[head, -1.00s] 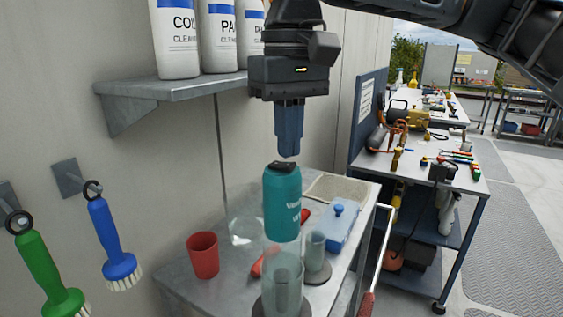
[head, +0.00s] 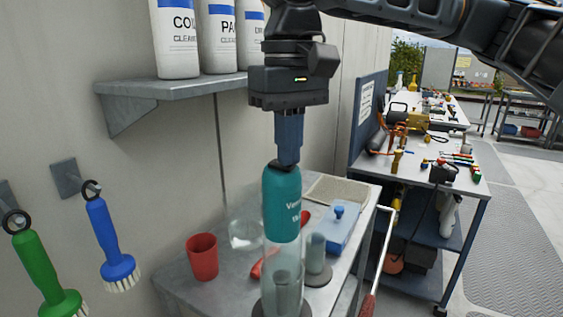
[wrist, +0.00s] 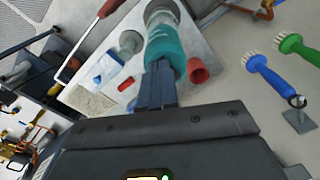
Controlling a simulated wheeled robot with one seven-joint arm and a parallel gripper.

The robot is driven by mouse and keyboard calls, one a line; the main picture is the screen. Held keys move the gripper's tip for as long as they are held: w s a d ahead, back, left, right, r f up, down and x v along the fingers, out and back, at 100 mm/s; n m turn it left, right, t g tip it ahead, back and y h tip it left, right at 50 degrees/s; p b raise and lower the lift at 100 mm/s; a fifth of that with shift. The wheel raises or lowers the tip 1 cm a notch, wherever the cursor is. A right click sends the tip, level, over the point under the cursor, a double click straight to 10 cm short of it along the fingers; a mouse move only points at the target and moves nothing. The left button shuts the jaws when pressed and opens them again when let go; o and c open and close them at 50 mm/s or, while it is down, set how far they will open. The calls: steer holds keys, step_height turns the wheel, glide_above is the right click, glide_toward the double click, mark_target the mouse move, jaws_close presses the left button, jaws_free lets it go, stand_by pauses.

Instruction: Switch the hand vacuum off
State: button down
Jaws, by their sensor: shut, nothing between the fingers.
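The hand vacuum (head: 282,205) stands upright on the grey table, with a teal body above a clear lower part. It also shows in the wrist view (wrist: 163,42). A small dark part sits on its top, mostly hidden by my fingers in the head view. My gripper (head: 287,162) is shut and points straight down, its fingertips at the top of the vacuum and seeming to touch it. In the wrist view the fingers (wrist: 158,72) cover the top of the vacuum. I cannot tell the switch position.
A shelf (head: 170,90) with white bottles is at upper left. Brushes (head: 112,245) hang on the wall.

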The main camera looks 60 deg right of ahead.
step_height(320, 180, up, 7)
steer(key=p, duration=0.7)
stand_by(0.8)
